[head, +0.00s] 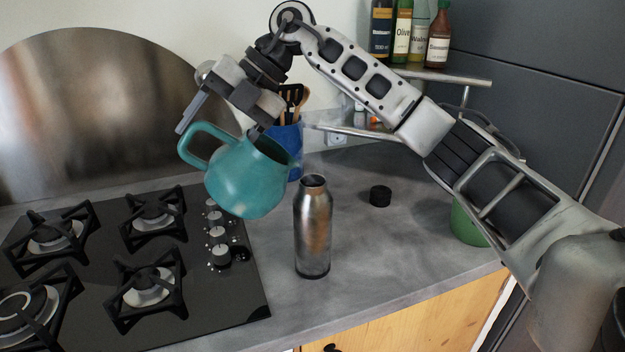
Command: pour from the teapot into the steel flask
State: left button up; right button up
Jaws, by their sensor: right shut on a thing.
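The teal teapot (246,184) is in the air to the left of the flask, tilted with its spout side toward the right. My right gripper (222,122) is above it and shut on it near the handle and rim; the exact contact is partly hidden. The steel flask (313,232) stands upright and open on the grey counter. The teapot's spout is near the flask's mouth, a little above it and to its left. No liquid stream shows. My left gripper is not in view.
A black gas hob (205,303) with several burners and knobs lies at left. A black cap (380,195) lies right of the flask. Behind are a blue utensil holder (291,140) and a bottle shelf (440,76). A green pot (466,225) is partly behind my right arm.

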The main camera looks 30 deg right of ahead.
jog(key=shift+s+d+r+t+y, duration=0.15)
jog(key=shift+d+r+y, duration=0.15)
jog(key=shift+r, duration=0.25)
jog(key=shift+s+d+r+t+y, duration=0.15)
jog(key=shift+d+r+y, duration=0.15)
jog(key=shift+r, duration=0.2)
dwell(1.5)
jog(key=shift+d+r+y, duration=0.15)
jog(key=shift+d+y, duration=0.15)
jog(key=shift+y, duration=0.1)
dwell(5.1)
